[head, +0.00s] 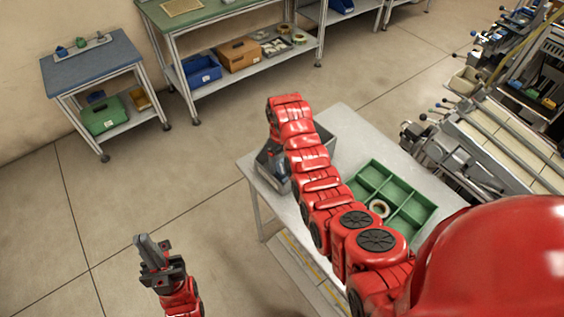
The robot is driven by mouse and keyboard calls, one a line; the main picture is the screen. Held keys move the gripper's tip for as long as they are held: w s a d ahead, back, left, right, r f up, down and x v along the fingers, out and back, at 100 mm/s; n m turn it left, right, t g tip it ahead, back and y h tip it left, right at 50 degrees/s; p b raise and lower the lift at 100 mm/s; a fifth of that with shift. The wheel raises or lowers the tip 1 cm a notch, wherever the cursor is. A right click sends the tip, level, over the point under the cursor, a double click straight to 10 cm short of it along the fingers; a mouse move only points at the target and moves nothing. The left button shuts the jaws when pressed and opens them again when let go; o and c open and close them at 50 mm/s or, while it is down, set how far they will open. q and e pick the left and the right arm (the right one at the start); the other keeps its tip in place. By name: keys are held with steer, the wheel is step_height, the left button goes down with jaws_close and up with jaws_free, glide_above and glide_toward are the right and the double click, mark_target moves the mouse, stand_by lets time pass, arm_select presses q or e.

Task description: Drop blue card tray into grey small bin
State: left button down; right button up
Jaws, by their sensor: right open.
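The grey small bin (322,146) stands at the left end of the light table, partly covered by my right arm. My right gripper (277,172) is open, low at the bin's near left side, and partly hidden by the arm. I cannot make out a blue card tray there; the bin's inside is mostly covered. My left gripper (150,247) is over bare floor at the lower left, far from the bin, and I see nothing held in it. Whether its jaws are apart is unclear.
A green divided tray (410,212) with a tape reel (379,208) lies on the table (352,124), right of the bin. A blue bin (202,70) and brown box (239,54) sit on a back shelf. A small blue-topped table (92,62) stands at left.

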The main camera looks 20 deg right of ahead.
step_height(320, 180, up, 5)
steer(key=shift+f, duration=0.15)
step_height(320, 180, up, 6)
steer(key=p, duration=0.6)
steer(key=shift+r, duration=0.25)
